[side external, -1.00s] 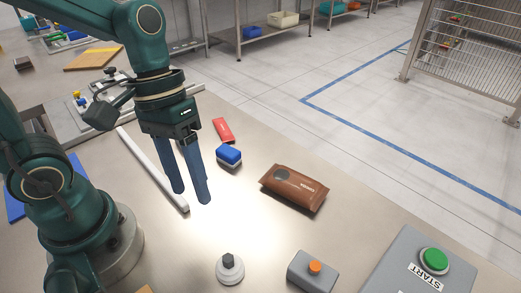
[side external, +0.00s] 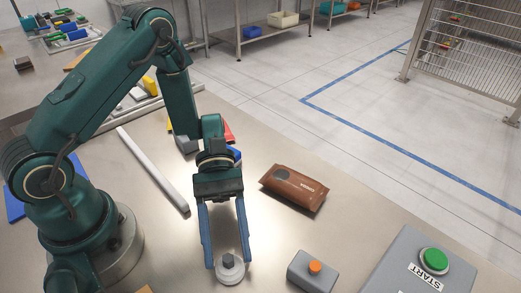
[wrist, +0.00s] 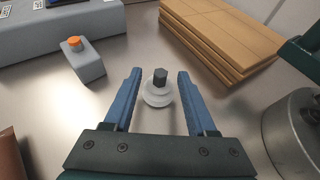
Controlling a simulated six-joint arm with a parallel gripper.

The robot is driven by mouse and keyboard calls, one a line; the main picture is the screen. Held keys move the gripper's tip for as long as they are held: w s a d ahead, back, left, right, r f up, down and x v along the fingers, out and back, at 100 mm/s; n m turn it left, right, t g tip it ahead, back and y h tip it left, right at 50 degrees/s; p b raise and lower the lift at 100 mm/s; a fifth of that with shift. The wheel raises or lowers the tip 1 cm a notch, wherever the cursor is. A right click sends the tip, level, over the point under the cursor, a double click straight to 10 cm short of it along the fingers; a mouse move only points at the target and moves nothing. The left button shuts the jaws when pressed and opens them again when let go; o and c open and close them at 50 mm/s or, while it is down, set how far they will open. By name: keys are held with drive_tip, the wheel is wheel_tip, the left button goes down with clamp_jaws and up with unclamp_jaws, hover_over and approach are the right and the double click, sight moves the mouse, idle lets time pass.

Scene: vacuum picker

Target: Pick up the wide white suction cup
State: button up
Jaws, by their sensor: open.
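The wide white suction cup (side external: 229,274) stands upright on the metal table, with a dark hex fitting on top. It also shows in the wrist view (wrist: 158,97), between the fingertips. My gripper (side external: 229,266) is open, with its two blue fingers pointing down, one on each side of the cup. In the wrist view my gripper (wrist: 158,75) shows a gap between each finger and the cup's dark fitting. I cannot tell whether the fingertips touch the cup's wide rim.
A grey block with an orange button (side external: 313,270) stands just right of the cup. A brown packet (side external: 294,187) lies behind it. A grey START box (side external: 412,262) stands at the right. Stacked wooden boards (wrist: 222,35) lie beyond the cup in the wrist view.

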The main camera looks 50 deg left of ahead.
sight(229, 267)
drive_tip(key=shift+x, duration=2.55)
clamp_jaws()
